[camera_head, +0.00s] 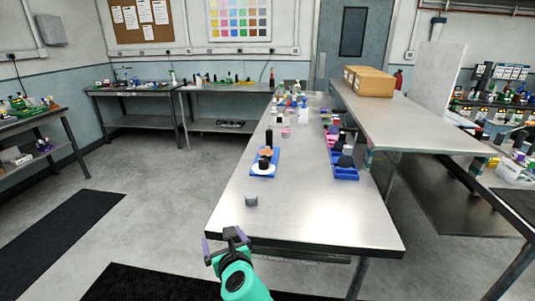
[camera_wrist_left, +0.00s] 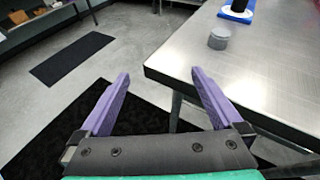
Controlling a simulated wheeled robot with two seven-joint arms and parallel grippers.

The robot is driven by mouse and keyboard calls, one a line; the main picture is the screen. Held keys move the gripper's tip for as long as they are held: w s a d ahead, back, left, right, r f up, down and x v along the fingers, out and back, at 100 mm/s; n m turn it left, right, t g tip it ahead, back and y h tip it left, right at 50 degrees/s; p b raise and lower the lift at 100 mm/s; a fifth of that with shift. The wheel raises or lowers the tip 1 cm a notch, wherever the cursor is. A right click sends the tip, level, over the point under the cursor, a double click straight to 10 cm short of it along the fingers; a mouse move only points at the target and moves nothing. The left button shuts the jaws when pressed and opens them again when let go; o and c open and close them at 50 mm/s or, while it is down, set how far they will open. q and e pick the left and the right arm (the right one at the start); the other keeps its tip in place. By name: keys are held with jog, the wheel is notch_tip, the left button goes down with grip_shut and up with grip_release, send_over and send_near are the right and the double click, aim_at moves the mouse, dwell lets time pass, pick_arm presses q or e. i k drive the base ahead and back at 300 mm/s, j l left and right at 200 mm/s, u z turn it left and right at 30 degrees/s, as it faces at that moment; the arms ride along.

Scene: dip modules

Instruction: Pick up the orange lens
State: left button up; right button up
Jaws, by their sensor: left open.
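A small orange piece (camera_head: 265,152), which looks like the orange lens, is on a blue tray (camera_head: 254,160) on the steel table (camera_head: 300,215). A black cylinder (camera_head: 263,163) and a white disc (camera_head: 262,170) are on the same tray, close to the orange piece. My left gripper (camera_head: 224,239), with purple fingers, is at the table's near left corner, well short of the tray. In the left wrist view the gripper (camera_wrist_left: 160,76) is open and empty. The orange piece cannot be made out there. My right gripper is not in view.
A grey cylinder (camera_head: 251,199) stands near the table's left edge, between my gripper and the tray; it also shows in the wrist view (camera_wrist_left: 219,38). A blue bin (camera_head: 345,173) with dark items is on the right.

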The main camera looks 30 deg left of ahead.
aim_at(268, 152)
jog(key=i, duration=1.45)
